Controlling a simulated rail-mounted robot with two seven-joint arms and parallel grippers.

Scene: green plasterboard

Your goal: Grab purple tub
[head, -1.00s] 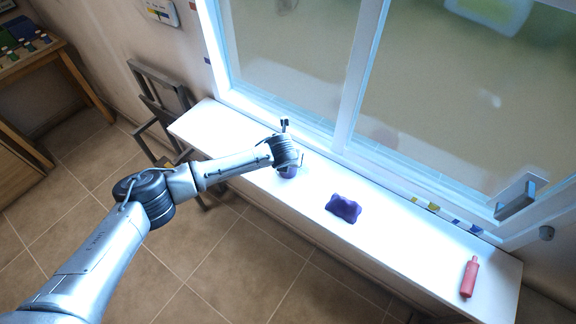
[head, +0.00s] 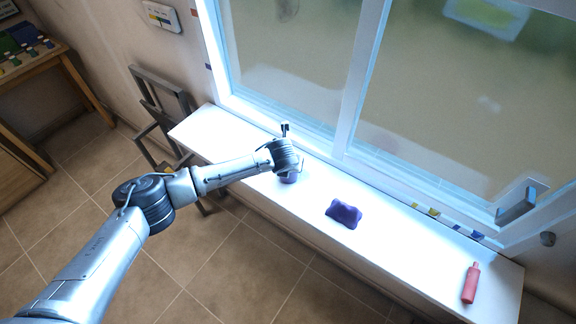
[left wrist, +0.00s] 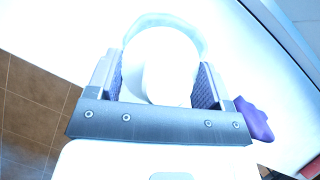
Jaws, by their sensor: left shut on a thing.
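The purple tub (head: 288,179) is on the white sill, mostly hidden under my left gripper (head: 289,170) in the head view. In the left wrist view my left gripper (left wrist: 156,80) has its two fingers on opposite sides of a round, open-topped tub (left wrist: 191,35), and is shut on it. Its inside looks washed-out white and its far rim pale blue. I cannot tell whether the tub's base touches the sill. My right gripper is not in view.
A purple lumpy object (head: 344,213) lies on the white sill (head: 405,250) to the right of the tub; it also shows in the left wrist view (left wrist: 254,120). A red bottle (head: 470,284) is at the sill's right end. The window (head: 350,90) stands behind.

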